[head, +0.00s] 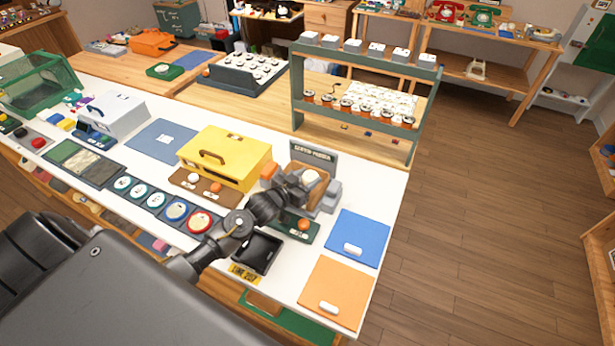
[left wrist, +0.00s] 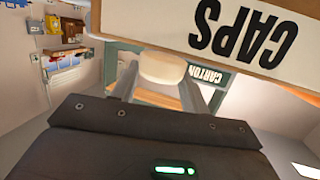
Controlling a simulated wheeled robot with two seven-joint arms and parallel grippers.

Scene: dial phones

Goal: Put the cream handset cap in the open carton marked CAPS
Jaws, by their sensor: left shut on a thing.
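The cream handset cap (left wrist: 163,68) is a pale rounded piece held between the two fingers of my left gripper (left wrist: 168,84) in the left wrist view. In the head view the cap (head: 311,176) shows at the tip of my left gripper (head: 306,181), against the brown carton (head: 319,196) on the white counter. The carton's pale panel with the word CAPS (left wrist: 238,36) shows upside down and close in the left wrist view. The carton's inside is mostly hidden, and I cannot tell whether the cap is above or within its opening. My right gripper is not in view.
A dark sign (head: 313,153) stands behind the carton. A yellow box (head: 226,157) is left of it. A black tray (head: 257,252) and a green board (head: 297,229) lie in front. Blue (head: 358,232) and orange (head: 335,285) mats lie to the right.

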